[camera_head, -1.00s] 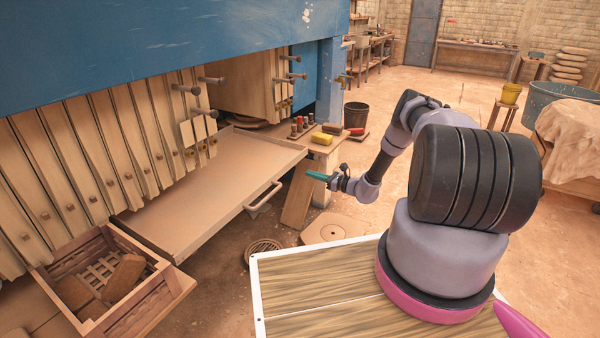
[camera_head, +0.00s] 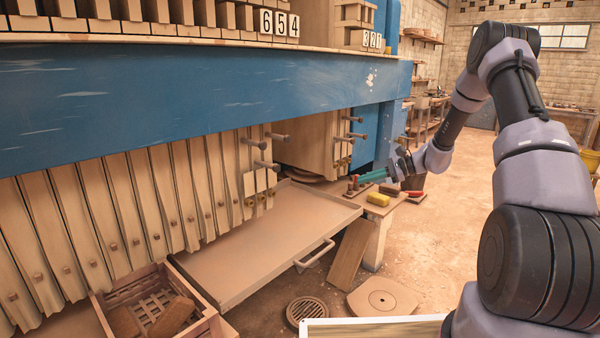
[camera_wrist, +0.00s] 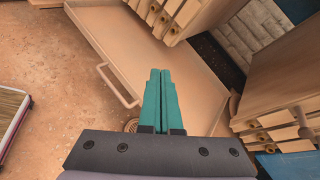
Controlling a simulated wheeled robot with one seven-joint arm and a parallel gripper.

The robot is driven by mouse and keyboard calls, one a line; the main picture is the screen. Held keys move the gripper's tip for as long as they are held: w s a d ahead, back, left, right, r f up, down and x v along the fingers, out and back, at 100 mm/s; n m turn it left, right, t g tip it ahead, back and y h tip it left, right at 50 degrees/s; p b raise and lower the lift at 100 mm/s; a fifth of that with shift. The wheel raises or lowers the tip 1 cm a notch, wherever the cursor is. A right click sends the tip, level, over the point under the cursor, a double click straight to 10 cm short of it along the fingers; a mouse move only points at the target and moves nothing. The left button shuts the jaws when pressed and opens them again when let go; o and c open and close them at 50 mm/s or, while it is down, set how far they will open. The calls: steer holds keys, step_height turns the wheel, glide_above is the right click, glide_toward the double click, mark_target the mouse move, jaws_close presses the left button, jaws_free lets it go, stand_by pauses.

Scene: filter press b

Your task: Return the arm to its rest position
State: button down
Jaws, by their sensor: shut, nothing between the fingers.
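My gripper (camera_head: 372,175) has teal fingers and is in the head view, in front of the press and above the small wooden bench (camera_head: 375,205). In the wrist view my gripper (camera_wrist: 164,75) points at the flat drip tray (camera_wrist: 175,60), with its two fingers side by side, shut and empty. My arm rises high at the right of the head view and bends down toward the gripper. The gripper hides part of the bench top behind it.
The blue press beam (camera_head: 200,95) spans the left and middle, with filter plates (camera_head: 110,205) below. The drip tray (camera_head: 255,250) with its handle (camera_head: 315,257) lies under them. A wooden crate (camera_head: 205,325) with brown blocks is at lower left. Open floor (camera_head: 440,250) lies to the right.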

steer(key=s+a+r+n+h, duration=0.2)
steer(key=s+r+n+h, duration=0.45)
steer(key=s+r, duration=1.2)
steer(key=s+d+r+n+t+h, duration=0.2)
steer(key=s+r, duration=0.3)
steer(key=s, duration=0.4)
steer(key=s+d+r+n+t+h, duration=0.2)
steer(key=s+r, duration=0.2)
steer(key=s, duration=0.6)
steer(key=shift+r, duration=0.4)
steer(key=shift+d+n+h, duration=0.1)
steer(key=shift+n+h, duration=0.15)
